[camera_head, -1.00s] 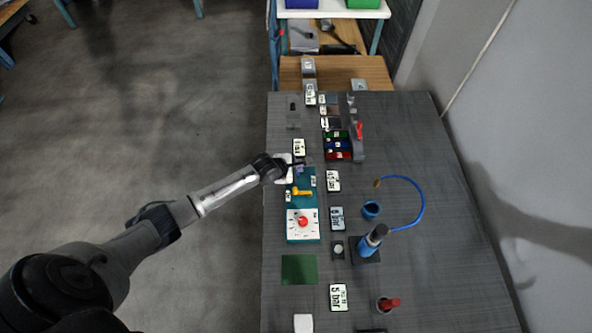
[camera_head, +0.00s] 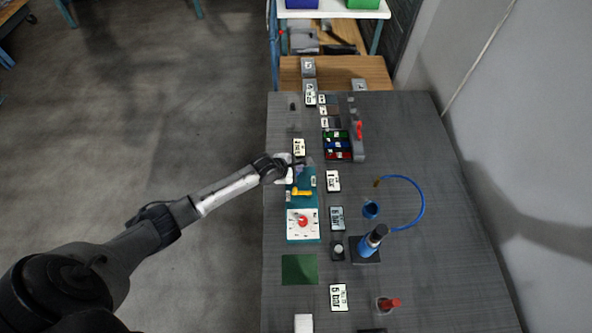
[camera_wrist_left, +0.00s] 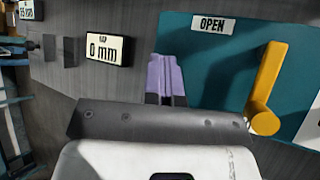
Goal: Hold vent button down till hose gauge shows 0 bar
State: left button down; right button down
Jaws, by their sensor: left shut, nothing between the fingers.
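My left gripper (camera_head: 302,165) is shut and empty over the far end of the teal panel (camera_head: 303,207). In the left wrist view its purple fingers (camera_wrist_left: 165,80) are pressed together at the panel's edge, beside a yellow lever (camera_wrist_left: 268,85) and an OPEN label (camera_wrist_left: 213,25). A pale round button (camera_head: 338,249) sits on a small dark block, apart from my gripper; no label shows that it is the vent button. A blue hose (camera_head: 416,197) curves at the right. Several displays stand near; one (camera_head: 339,297) seems to read 5 bar. My right gripper is out of view.
A red-knobbed white dial (camera_head: 303,222) is on the panel. A "0 mm" display (camera_wrist_left: 107,49) is near my fingers. The table's right side is mostly clear.

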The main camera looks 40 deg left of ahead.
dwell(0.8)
pick_arm(q)
jog(key=shift+r+p, duration=0.95)
jog(key=shift+p, duration=0.35)
notch_tip(320, 180, up, 5)
jog(key=p, duration=0.6)
